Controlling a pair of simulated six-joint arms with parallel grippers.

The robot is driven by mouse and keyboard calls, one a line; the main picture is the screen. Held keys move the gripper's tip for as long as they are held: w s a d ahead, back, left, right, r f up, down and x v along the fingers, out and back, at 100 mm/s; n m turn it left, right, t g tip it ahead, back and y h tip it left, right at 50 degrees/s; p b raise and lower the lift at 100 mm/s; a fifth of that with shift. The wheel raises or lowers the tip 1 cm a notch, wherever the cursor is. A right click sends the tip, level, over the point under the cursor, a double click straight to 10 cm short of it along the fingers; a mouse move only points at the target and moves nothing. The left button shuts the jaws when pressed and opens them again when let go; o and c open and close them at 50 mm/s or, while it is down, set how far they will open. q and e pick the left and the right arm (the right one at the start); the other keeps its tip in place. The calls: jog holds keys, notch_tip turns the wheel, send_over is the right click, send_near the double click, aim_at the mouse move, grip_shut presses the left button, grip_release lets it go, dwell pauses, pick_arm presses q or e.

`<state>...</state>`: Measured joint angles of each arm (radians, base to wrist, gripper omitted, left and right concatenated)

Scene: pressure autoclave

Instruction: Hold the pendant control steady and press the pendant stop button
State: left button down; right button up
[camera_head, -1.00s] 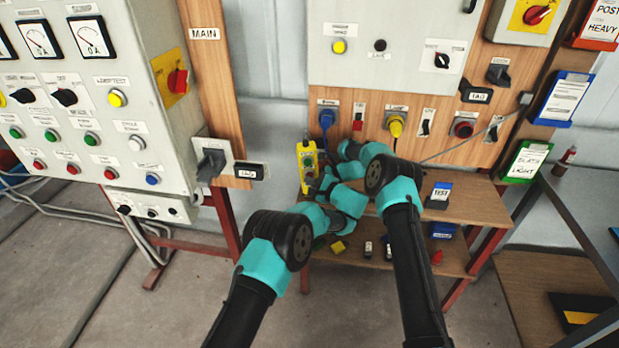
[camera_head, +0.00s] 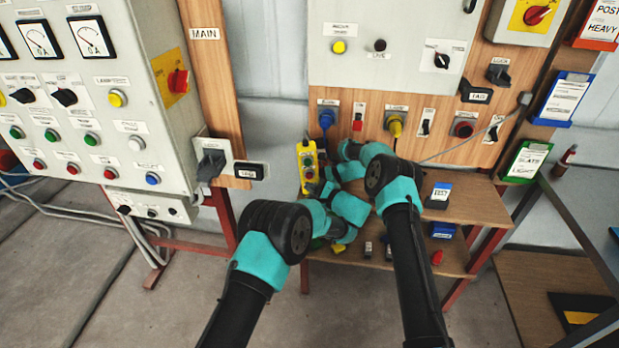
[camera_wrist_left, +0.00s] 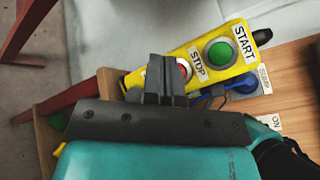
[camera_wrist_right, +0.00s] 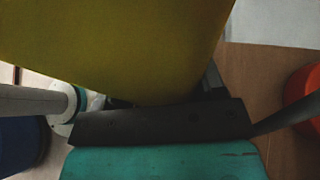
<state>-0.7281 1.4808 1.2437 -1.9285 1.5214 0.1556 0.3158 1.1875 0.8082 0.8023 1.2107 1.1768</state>
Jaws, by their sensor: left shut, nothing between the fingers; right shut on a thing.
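The yellow pendant control (camera_head: 307,165) hangs in front of the wooden panel. In the left wrist view, the pendant (camera_wrist_left: 147,79) shows a green START button (camera_wrist_left: 220,52) and a red stop button (camera_wrist_left: 184,69) beside the STOP label. My left gripper (camera_wrist_left: 162,64) is shut and empty, its fingertips beside the stop button and partly covering it; contact cannot be told. In the head view the left gripper (camera_head: 321,187) is at the pendant's lower end. In the right wrist view my right gripper (camera_wrist_right: 160,98) is shut on the pendant (camera_wrist_right: 120,45), whose yellow body hides most of the fingers.
Control cabinet (camera_head: 130,150) stands to the left, with a lever switch (camera_head: 211,163) on its right. Plugs and switches line the wooden panel behind. The shelf (camera_head: 480,205) holds small blocks. My two forearms are close together in front of it.

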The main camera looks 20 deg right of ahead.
pick_arm(q)
jog(key=s, duration=0.1)
jog(key=s+a, duration=0.1)
jog(key=shift+s, duration=0.35)
dwell(0.4)
pick_arm(e)
jog(key=o, duration=0.8)
jog(key=v, duration=1.2)
